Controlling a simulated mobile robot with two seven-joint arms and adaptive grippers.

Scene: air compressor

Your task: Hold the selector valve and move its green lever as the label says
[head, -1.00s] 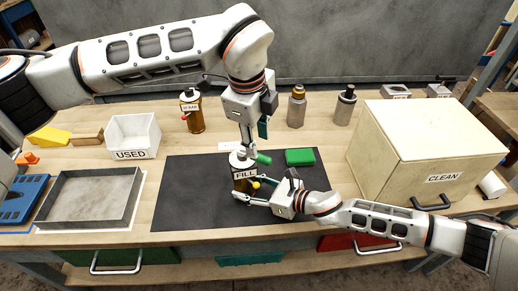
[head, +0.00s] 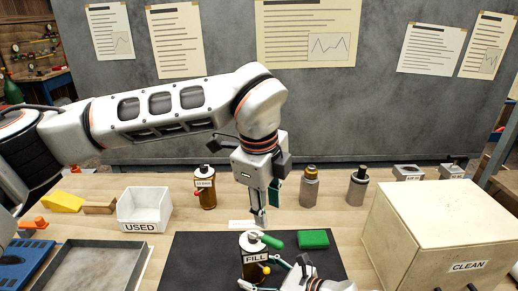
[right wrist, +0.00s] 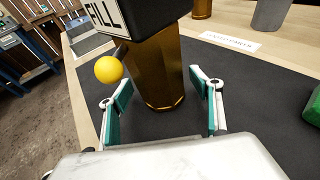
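The selector valve stands upright on the black mat, with an amber body (right wrist: 160,75), a FILL label (head: 257,257) and a yellow ball knob (right wrist: 109,69) at its side. Its green lever (head: 271,241) is on top and points right in the head view. My left gripper (head: 261,222) points down just above the valve's top by the lever; whether it touches, or how far its fingers are apart, is unclear. My right gripper (right wrist: 163,100) is open, with its teal-padded fingers on either side of the amber body and gaps visible on both sides.
A similar amber bottle (head: 205,190) with a red lever stands behind. A green block (head: 313,239) lies on the mat (head: 205,262). The CLEAN box (head: 440,225) is at right, the USED bin (head: 142,226) and a grey tray (head: 90,270) at left. Two grey cylinders stand at the back.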

